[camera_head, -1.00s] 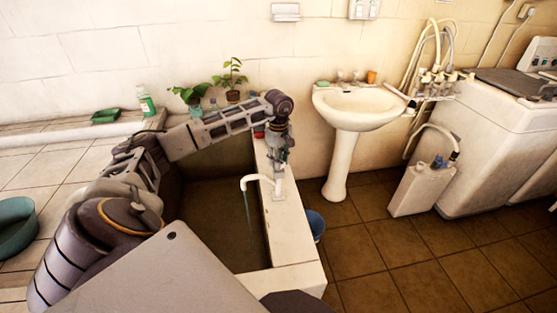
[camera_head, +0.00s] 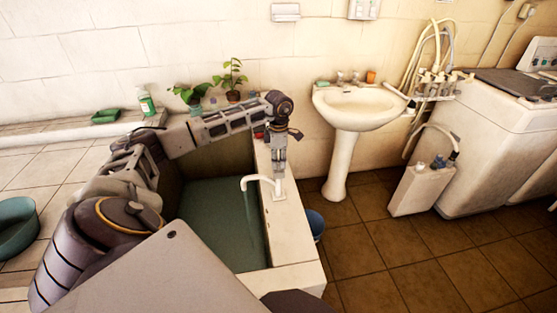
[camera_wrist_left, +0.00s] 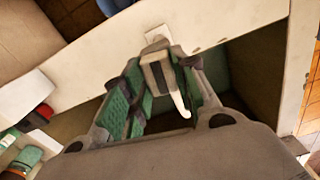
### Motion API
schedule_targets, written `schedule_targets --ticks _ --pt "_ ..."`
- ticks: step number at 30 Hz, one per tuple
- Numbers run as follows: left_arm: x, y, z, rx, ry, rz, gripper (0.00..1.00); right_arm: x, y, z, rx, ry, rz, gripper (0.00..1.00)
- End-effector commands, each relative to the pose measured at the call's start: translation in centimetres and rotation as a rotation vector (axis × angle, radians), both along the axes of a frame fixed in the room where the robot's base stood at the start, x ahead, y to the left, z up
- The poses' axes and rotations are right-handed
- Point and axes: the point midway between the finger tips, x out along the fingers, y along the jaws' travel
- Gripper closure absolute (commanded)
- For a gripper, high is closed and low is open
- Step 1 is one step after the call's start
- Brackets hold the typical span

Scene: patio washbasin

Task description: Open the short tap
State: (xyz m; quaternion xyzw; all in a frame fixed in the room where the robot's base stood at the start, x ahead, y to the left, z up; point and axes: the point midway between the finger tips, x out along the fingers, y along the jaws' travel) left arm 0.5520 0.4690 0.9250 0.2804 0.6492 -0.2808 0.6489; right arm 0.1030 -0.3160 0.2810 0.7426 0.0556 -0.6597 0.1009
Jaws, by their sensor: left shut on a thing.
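The short white tap (camera_head: 262,180) stands on the right rim of the sunken basin (camera_head: 283,238), its curved spout over the inside. A thin stream of water (camera_head: 249,208) falls from it into greenish water (camera_head: 222,215). My left gripper (camera_head: 279,166) points down over the tap's base and hides its top. In the left wrist view, the gripper's green-padded fingers (camera_wrist_left: 160,88) stand on either side of the tap's dark grey upper part (camera_wrist_left: 155,73), and the white spout (camera_wrist_left: 181,100) shows between them. The gripper is shut on the tap. My right gripper is out of view.
Potted plants (camera_head: 232,82) stand behind my left arm. A pedestal washbasin (camera_head: 358,106) and washing machine (camera_head: 497,135) are to the right. A blue bucket (camera_head: 316,225) sits beside the basin wall. The tiled floor in front is clear.

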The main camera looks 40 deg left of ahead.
Motion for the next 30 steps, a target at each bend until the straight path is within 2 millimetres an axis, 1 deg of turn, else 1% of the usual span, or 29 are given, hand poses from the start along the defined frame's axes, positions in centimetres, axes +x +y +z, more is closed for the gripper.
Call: schedule_targets --ticks 3,9,25,26,30 --pt "0.05 0.06 0.11 0.001 -0.002 0.064 0.95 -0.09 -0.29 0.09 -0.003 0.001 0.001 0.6" --pt "0.07 0.06 0.12 0.0 -0.003 0.132 0.95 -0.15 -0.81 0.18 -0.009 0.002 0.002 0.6" --pt "0.08 0.08 0.12 0.001 -0.003 0.16 0.95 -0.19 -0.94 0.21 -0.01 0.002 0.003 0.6" --pt "0.09 0.07 0.13 0.001 -0.003 0.16 0.69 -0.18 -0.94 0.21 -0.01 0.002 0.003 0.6" --pt "0.07 0.06 0.1 0.0 -0.003 0.159 0.51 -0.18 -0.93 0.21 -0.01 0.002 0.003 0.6"
